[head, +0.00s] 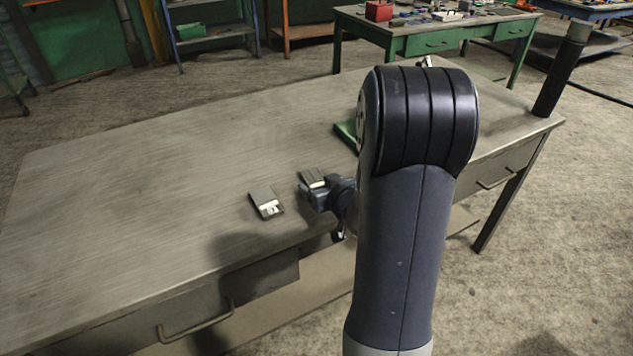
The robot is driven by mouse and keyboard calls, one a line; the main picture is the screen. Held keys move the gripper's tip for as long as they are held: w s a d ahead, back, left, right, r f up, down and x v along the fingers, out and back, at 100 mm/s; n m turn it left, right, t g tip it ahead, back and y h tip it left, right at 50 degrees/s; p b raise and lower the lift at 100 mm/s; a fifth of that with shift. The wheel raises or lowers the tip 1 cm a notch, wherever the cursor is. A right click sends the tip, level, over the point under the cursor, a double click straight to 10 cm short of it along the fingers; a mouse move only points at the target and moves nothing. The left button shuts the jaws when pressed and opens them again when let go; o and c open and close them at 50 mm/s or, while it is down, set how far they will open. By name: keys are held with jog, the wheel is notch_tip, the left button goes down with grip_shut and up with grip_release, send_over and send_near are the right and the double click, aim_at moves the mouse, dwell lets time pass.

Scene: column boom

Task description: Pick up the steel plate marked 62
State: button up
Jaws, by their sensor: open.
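A flat grey plate (263,196) with a white label on its near end lies on the workbench, left of my gripper. The mark on its label is too small to read surely. A second grey plate (312,176) with a pale edge shows just behind my gripper, which partly hides it; no number can be read on it. My gripper (307,192) is open, low over the bench near its front edge. It is apart from the left plate. Whether it touches the second plate cannot be told.
The workbench (130,170) is bare on its left side. A green object (346,133) lies on the bench, partly hidden by my arm. A dark cylinder (561,70) stands at the bench's right end. Another green bench (440,35) stands behind.

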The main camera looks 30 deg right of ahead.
jog(key=shift+w+f, duration=0.3)
jog(key=shift+w, duration=0.3)
jog(key=shift+c, duration=0.4)
